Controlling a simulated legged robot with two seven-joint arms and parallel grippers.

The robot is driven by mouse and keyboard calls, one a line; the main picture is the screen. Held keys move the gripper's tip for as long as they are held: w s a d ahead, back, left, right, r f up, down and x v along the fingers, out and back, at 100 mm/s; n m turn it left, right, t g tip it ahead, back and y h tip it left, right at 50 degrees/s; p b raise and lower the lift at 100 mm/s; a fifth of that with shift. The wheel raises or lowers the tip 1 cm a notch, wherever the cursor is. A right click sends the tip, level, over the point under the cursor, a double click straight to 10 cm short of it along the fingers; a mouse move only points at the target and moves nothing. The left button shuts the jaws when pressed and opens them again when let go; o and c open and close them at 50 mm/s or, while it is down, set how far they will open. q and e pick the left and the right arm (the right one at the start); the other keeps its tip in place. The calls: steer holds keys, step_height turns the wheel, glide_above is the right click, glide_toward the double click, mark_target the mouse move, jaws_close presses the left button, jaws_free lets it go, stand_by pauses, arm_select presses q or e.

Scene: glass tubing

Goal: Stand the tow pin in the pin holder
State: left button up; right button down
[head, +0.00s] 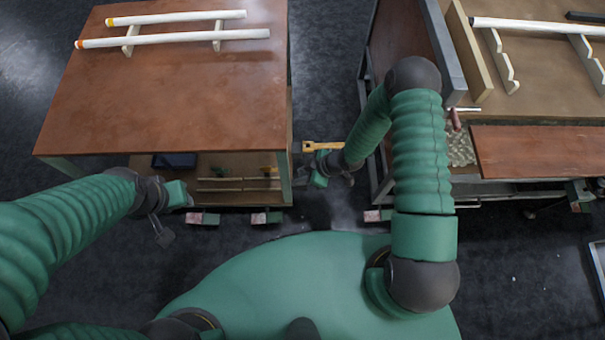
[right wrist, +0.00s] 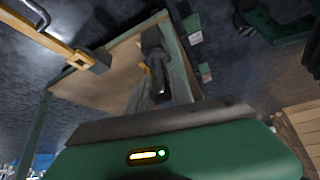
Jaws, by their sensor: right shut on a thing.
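My right gripper (head: 320,178) hangs low in the gap between the two benches. In the right wrist view its dark jaws (right wrist: 157,78) are shut on a dark, narrow piece, which I take for the tow pin; its outline is mostly lost against the jaws. A yellow bar with a square opening at one end (head: 323,146) sticks out beside the left bench, just beyond this gripper; it also shows in the right wrist view (right wrist: 60,47). I cannot tell if it is the pin holder. My left gripper (head: 163,230) is over the floor, its opening unclear.
The left bench (head: 170,100) carries two white tubes (head: 180,37) on supports. Its lower shelf (head: 235,166) holds thin rods. The right bench (head: 530,60) has a tube on notched racks and a brown panel (head: 525,150). The gap between benches is narrow.

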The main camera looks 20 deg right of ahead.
steer(key=shift+f, duration=0.15)
steer(key=c, duration=1.1)
jaws_free()
steer(key=p+v, duration=0.7)
steer(key=v, duration=0.9)
steer(key=shift+s+d+r+p, duration=0.15)
steer(key=shift+d+r+p, duration=0.05)
steer(key=shift+r+p, duration=0.1)
